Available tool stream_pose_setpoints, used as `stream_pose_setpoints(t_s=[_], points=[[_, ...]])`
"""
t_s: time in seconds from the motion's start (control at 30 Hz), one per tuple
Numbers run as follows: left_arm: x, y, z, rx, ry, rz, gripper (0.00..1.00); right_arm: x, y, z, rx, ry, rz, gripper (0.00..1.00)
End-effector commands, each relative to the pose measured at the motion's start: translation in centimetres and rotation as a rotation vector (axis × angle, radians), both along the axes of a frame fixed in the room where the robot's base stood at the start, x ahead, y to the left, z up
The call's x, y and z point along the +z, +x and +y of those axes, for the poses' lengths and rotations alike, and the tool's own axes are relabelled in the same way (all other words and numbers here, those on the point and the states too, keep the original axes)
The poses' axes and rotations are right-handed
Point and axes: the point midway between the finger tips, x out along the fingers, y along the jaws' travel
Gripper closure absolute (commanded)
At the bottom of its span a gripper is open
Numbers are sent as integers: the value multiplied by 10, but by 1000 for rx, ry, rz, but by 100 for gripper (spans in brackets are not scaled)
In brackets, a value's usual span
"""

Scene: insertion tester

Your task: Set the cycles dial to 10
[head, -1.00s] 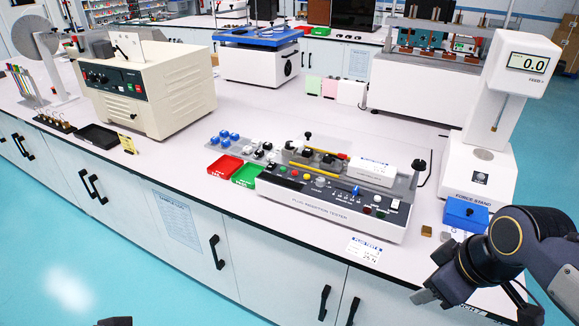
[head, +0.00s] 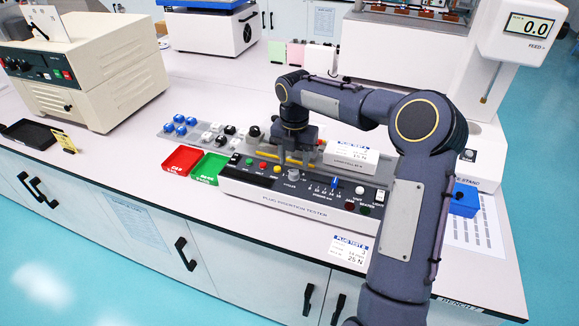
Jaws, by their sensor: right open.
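The plug insertion tester (head: 275,205) sits on the bench with its control panel facing me. The cycles dial (head: 293,175) is a small pale grey knob on that panel, just above its label. Its pointer setting is too small to read. My right gripper (head: 299,160) points down over the panel, just behind and above the dial. It is open, with nothing seen between its fingers; whether it touches anything I cannot tell. My right forearm hides part of the tester's right side. My left gripper is not in view.
Red (head: 182,159) and green (head: 209,167) trays stand left of the tester. The force stand (head: 490,110) is at the right.

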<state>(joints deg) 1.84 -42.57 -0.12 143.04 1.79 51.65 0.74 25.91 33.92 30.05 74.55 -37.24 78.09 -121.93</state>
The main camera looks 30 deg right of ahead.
Motion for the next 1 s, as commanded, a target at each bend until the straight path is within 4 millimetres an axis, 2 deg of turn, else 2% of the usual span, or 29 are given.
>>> stream_pose_setpoints(t_s=[0.1,0.23,0.57,0.67,0.9,1.0], points=[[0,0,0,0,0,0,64,-19,-1,0,1,0,3,52],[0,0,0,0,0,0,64,-32,-1,0,-1,1,2,52],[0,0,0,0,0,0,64,-37,0,0,-1,1,-1,52],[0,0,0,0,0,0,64,-37,0,0,-1,1,-1,62],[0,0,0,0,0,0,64,-37,0,0,-1,0,0,94],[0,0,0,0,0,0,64,-37,0,0,-2,0,0,96]])
